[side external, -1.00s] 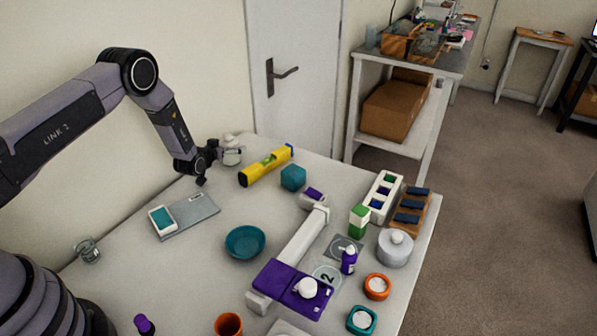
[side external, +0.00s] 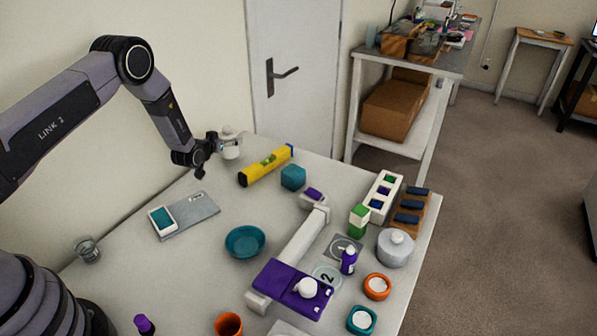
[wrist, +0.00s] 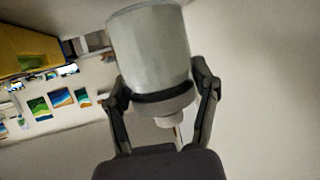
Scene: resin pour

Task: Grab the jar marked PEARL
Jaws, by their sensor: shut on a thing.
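A pale whitish jar (side external: 231,150) is at the far left corner of the table in the side external view. My gripper (side external: 220,144) is at its left side, with the fingers around it. In the wrist view the jar (wrist: 150,45) sits between both fingers of my gripper (wrist: 162,92), which are shut on it. A narrower stepped end of the jar points toward the palm. I cannot read any marking on it, so the name PEARL is not visible. The jar looks slightly off the table.
A yellow level (side external: 265,166) and a teal block (side external: 293,177) lie to the jar's right. A grey scale (side external: 190,215) and a teal bowl (side external: 245,242) are nearer. The door (side external: 300,75) and wall stand close behind. Several pots and bottles fill the table's right side.

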